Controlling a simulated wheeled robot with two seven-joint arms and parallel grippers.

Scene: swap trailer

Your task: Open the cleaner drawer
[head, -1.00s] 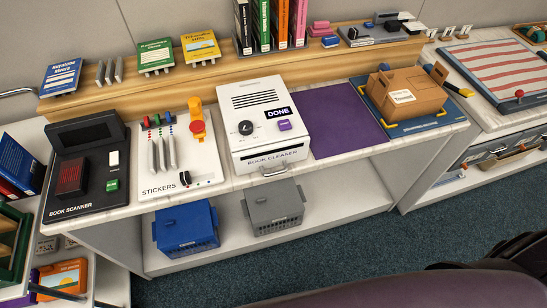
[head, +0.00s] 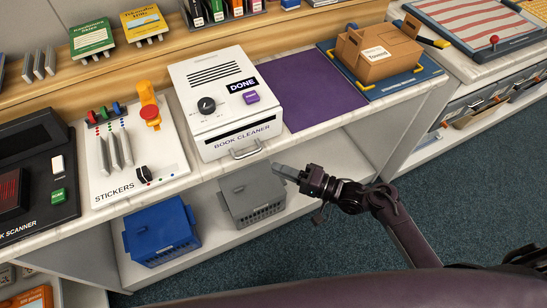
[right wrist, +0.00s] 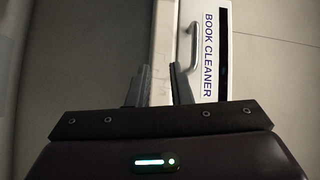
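The book cleaner (head: 215,90) is a white box with a dial, a purple button and a DONE sign, on the counter in the head view. Its drawer front, labelled BOOK CLEANER (head: 215,147), looks closed and has a silver handle (head: 246,153). My right gripper (head: 280,170) is just right of and below the handle, apart from it. In the right wrist view its two fingers (right wrist: 160,72) stand apart with nothing between them. The handle (right wrist: 191,42) shows ahead of the right-hand finger there. My left gripper is not in view.
A grey bin (head: 252,193) and a blue bin (head: 162,232) stand on the shelf below. A sticker board (head: 165,160) is left of the cleaner. A purple mat (head: 300,95) and a brown box (head: 375,55) on a blue tray are right of it.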

